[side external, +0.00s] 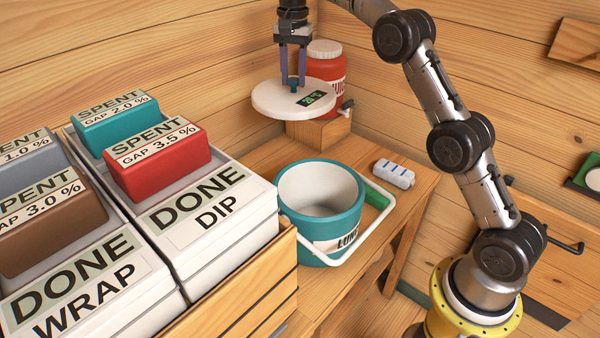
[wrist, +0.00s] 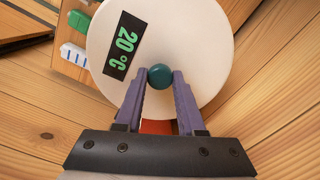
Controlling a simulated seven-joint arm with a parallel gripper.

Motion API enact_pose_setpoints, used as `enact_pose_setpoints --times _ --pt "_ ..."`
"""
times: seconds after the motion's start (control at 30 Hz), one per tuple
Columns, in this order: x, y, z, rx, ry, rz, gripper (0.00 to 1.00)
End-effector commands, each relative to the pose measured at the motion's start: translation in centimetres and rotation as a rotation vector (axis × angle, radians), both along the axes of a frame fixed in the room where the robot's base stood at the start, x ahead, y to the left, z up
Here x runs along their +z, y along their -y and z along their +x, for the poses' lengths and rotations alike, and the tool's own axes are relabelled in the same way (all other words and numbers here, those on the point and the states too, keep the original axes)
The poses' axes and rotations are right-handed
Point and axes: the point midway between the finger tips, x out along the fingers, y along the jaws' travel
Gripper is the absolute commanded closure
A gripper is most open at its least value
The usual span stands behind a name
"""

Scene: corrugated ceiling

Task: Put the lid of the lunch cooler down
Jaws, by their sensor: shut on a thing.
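The lunch cooler (side external: 322,205) is a teal round tub with a white inside, standing open on the wooden bench. Its white handle (side external: 368,236) with a green grip hangs down at its front right. The lid (side external: 275,103) is a white disc with a teal knob and a small display reading 20 °C. My gripper (side external: 293,84) is shut on the knob and holds the lid in the air, above and behind the cooler. In the wrist view the two purple fingers pinch the teal knob (wrist: 161,76), and the lid (wrist: 205,40) fills the top middle.
A red jug (side external: 327,68) with a white cap stands on a wooden block (side external: 320,132) right behind the lid. A white and blue item (side external: 394,173) lies right of the cooler. DONE bins (side external: 232,222) with coloured SPENT blocks stand left. Bare bench shows behind the cooler.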

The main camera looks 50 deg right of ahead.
Motion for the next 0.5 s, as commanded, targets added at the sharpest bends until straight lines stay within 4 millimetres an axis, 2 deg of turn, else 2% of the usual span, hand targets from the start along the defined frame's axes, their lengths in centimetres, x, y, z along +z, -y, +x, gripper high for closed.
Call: enact_pose_setpoints --times 0.03,0.1,0.2,0.5 --pt "-1.8 1.1 1.0 -0.015 -0.004 0.0 1.0" --pt "-4.0 2.4 1.9 -0.034 -0.005 0.001 1.0" --pt "-6.6 3.6 2.3 -0.053 -0.004 0.0 1.0" --pt "-10.4 4.7 2.1 -0.073 -0.001 0.0 1.0"
